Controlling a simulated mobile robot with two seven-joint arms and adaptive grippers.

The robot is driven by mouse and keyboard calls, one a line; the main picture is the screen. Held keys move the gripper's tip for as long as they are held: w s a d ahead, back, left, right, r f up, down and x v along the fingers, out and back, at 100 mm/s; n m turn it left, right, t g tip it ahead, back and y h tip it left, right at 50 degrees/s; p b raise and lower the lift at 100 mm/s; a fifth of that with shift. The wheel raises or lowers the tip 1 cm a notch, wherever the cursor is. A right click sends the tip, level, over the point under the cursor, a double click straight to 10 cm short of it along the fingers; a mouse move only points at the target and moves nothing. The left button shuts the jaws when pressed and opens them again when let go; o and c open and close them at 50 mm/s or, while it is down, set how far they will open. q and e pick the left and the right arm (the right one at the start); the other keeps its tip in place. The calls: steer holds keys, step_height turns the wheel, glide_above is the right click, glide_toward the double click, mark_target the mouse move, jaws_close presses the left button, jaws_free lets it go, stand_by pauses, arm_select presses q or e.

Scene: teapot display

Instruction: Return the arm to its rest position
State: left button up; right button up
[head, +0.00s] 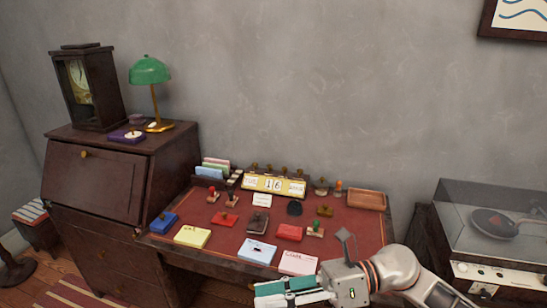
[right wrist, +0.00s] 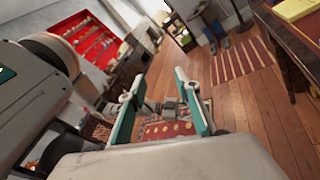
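My right gripper (head: 290,291) is low in the head view, in front of the desk's front edge, pointing left. Its arm comes in from the lower right. In the right wrist view its two teal-padded fingers (right wrist: 157,78) stand apart with nothing held between them. Beyond them I see the wooden floor and a patterned red rug.
The desk (head: 374,233) has a red top with stamps, ink pads and a date block (head: 274,185). A record player (head: 497,222) stands right. A dark cabinet (head: 95,180) stands left.

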steer(key=w+d+f+m+t+h, duration=0.4)
steer(key=m+t, duration=0.5)
steer(key=m, duration=0.6)
steer(key=w+d+f+m+t+h, duration=0.1)
steer(key=w+d+f+m+t, duration=0.3)
steer(key=m+t, duration=0.85)
steer(key=s+d+f+m+g+h, duration=0.2)
steer(key=s+d+f+m+h, duration=0.1)
steer(key=f, duration=0.5)
steer(key=s+d+f+m+g+h, duration=0.3)
steer(key=s+d+f+m, duration=0.2)
steer(key=s+f+m, duration=0.2)
steer(key=s+d+f+m+g+h, duration=0.3)
steer(key=s+d+f+m, duration=0.1)
steer(key=f+m, duration=0.3)
step_height(320, 180, down, 3)
steer(key=shift+s+d+r, duration=0.15)
steer(key=shift+s+d, duration=0.2)
steer(key=shift+s, duration=0.4)
